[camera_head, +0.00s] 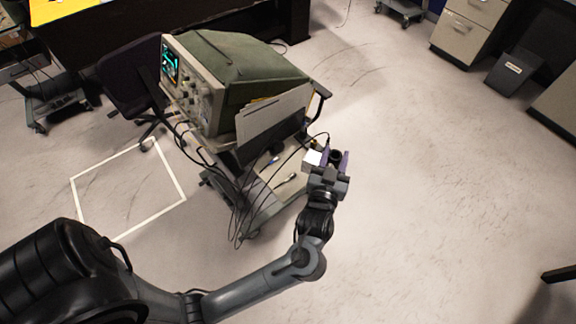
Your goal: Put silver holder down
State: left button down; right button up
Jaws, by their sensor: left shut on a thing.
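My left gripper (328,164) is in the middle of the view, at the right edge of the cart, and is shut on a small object. A pale, box-like thing, seemingly the silver holder (312,158), shows at the left side of the jaws. Much of it is hidden by the gripper, and it is too small to see in detail. I cannot tell whether it touches the cart's lower shelf (268,178). My right gripper is not in view.
A cart carries an oscilloscope (182,84) with a green cover (235,62). Black cables (240,205) hang down its front. An office chair (130,80) stands left of it. A white square (128,188) is marked on the floor. The floor to the right is clear, with cabinets (465,38) beyond.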

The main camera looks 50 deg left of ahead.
pick_arm(q)
jog(key=shift+d+f+b, duration=0.15)
jog(key=shift+f+b, duration=0.4)
jog(key=shift+w+a+f, duration=0.15)
jog(key=shift+a, duration=0.05)
jog(key=w+a+f+b, duration=0.3)
jog(key=a+f+b, duration=0.2)
jog(key=a+f, duration=0.5)
jog(key=shift+a+f, duration=0.3)
jog(key=shift+a, duration=0.25)
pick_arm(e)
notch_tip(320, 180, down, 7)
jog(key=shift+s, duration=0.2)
pick_arm(q)
jog(key=shift+f, duration=0.15)
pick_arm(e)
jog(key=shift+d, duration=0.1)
pick_arm(q)
jog(key=c, duration=0.6)
grip_release()
jog(key=shift+f, duration=0.1)
